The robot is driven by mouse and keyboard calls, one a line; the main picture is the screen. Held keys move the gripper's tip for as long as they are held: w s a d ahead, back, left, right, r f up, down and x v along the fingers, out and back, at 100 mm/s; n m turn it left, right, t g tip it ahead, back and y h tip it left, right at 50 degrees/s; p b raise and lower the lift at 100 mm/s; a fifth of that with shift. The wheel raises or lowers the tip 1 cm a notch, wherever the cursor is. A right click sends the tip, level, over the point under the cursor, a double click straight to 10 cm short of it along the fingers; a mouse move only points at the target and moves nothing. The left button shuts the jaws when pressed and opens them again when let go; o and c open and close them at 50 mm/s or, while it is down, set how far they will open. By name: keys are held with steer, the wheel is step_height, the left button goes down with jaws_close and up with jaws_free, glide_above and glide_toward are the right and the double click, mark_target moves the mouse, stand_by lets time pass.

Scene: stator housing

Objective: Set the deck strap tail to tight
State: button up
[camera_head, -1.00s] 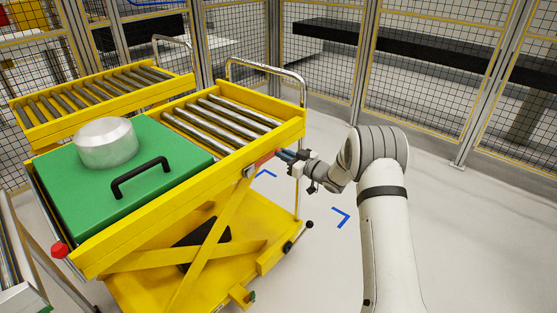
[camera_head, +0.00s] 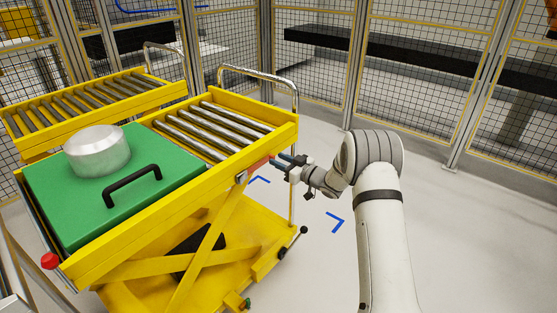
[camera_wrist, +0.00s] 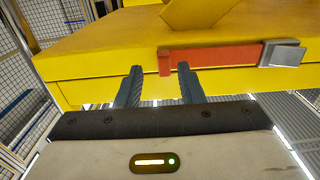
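The deck strap is an orange-red band (camera_wrist: 222,58) along the yellow side of the lift cart in the wrist view. A metal buckle (camera_wrist: 283,54) sits at its right end there. Its left end lies between the lines of my two fingers. The strap also shows in the head view (camera_head: 257,165), on the cart's side near its right corner. My gripper (camera_wrist: 157,70) is open and empty, with its fingers pointing at the cart's side. The right fingertip overlaps the strap in the picture; I cannot tell whether it touches. It also shows in the head view (camera_head: 283,161).
The yellow lift cart (camera_head: 150,221) has a roller deck and a chrome handrail (camera_head: 262,71). A green lid (camera_head: 65,207) with a black handle and a silver cylinder (camera_head: 97,151) stands on it. A second roller conveyor (camera_head: 95,101) is behind.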

steer(key=v, duration=0.6)
steer(key=shift+s+d, duration=0.2)
steer(key=shift+d, duration=0.1)
steer(key=shift+r, duration=0.15)
